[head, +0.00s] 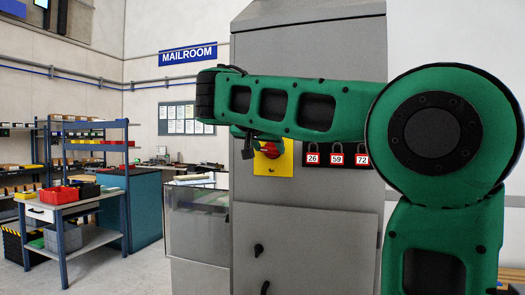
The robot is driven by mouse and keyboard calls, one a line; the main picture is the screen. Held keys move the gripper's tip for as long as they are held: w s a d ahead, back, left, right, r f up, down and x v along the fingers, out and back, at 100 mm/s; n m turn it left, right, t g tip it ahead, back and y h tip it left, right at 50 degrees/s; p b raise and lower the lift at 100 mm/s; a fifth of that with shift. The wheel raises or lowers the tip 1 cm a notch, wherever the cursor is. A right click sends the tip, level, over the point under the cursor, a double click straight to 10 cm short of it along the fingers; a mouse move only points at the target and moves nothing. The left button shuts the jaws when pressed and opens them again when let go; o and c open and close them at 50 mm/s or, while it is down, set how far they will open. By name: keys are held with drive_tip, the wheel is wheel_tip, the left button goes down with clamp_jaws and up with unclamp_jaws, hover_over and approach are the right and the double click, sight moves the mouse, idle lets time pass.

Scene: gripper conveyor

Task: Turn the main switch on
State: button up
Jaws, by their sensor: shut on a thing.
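The main switch (270,152) is a red rotary knob on a yellow plate (286,166), on the front of a tall grey cabinet. My green arm reaches across the cabinet from the right and covers the area just above the switch. My gripper (262,142) is mostly hidden behind the arm; a dark part of it shows at the knob's upper edge. It is shut on the knob. The fingers and the knob's exact angle cannot be made out.
Several red-and-white numbered padlocks (336,159) hang on a dark strip right of the switch. Black latches (258,250) sit on the cabinet's lower door. A glass-sided case (196,222) stands left of the cabinet.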

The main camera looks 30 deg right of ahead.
drive_tip(key=m, duration=0.1)
drive_tip(key=m+t, duration=0.1)
drive_tip(key=y, duration=0.1)
drive_tip(key=shift+s+d+m+t, duration=0.25)
drive_tip(key=shift+m+t, duration=0.05)
drive_tip(key=shift+m, duration=0.1)
drive_tip(key=m, duration=0.1)
drive_tip(key=m+t, duration=0.1)
drive_tip(key=m, duration=0.1)
drive_tip(key=shift+s+d+f+t+y, duration=0.15)
drive_tip(key=shift+s+f+t+y, duration=0.1)
drive_tip(key=shift+t+y, duration=0.15)
drive_tip(key=m+t, duration=0.2)
drive_tip(key=m, duration=0.1)
drive_tip(key=shift+d+f+m, duration=0.1)
drive_tip(key=shift+f+m, duration=0.2)
drive_tip(key=shift+f+m+t, duration=0.25)
drive_tip(key=shift+m+t, duration=0.45)
drive_tip(key=shift+m, duration=0.9)
drive_tip(key=o, duration=1.1)
drive_tip(key=shift+d+f, duration=0.1)
drive_tip(key=shift+c, duration=0.2)
